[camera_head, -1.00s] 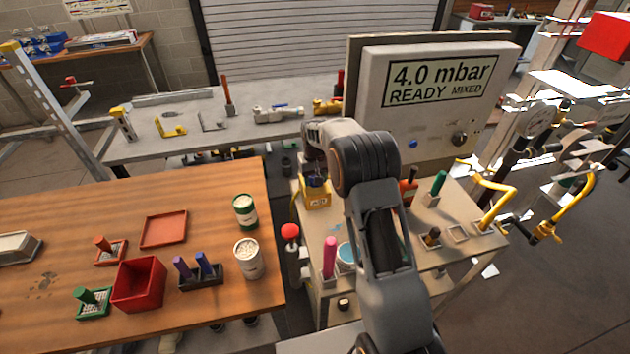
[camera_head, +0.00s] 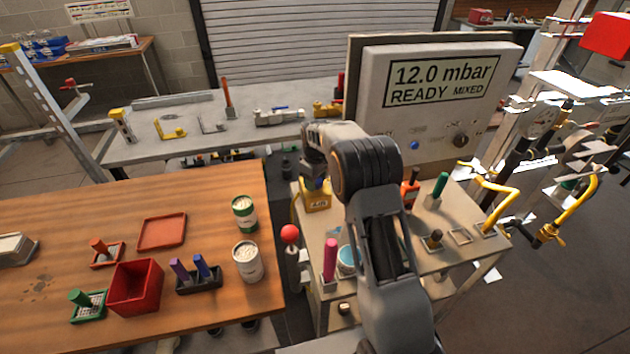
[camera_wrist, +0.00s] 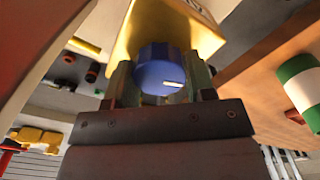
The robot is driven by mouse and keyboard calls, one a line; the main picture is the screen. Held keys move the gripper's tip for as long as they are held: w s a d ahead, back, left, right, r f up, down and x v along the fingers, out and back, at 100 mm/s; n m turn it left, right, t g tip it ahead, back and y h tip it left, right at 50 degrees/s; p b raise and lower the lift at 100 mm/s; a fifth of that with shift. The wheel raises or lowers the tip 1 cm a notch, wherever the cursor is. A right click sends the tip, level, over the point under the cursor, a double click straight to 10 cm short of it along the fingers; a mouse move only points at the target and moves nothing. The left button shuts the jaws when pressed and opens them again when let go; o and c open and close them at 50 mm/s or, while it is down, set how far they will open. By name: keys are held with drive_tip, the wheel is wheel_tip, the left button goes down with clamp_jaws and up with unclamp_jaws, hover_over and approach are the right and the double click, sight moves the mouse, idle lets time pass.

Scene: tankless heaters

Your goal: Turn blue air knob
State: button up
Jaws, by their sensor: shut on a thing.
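The blue air knob (camera_wrist: 155,72) sits on a yellow block (camera_wrist: 190,30). In the wrist view my gripper (camera_wrist: 160,88) has a finger on each side of the knob and is shut on it. A white mark on the knob points right in that view. In the head view the yellow block (camera_head: 317,201) stands at the left back of a small beige bench (camera_head: 400,262), under my wrist; the knob is largely hidden there. The display panel (camera_head: 440,90) behind reads "12.0 mbar READY MIXED".
A red ball-topped lever (camera_head: 290,233), a pink handle (camera_head: 330,260) and a green handle (camera_head: 440,185) stand near my arm. The wooden table (camera_head: 60,215) at left holds cans, trays and a red bin (camera_head: 135,287). Yellow pipes (camera_head: 490,190) stand at right.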

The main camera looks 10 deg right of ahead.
idle(0.5)
drive_tip(key=o, duration=0.9)
wheel_tip(320, 180, up, 14)
drive_tip(key=shift+f+b, duration=0.1)
drive_tip(key=shift+b, duration=0.25)
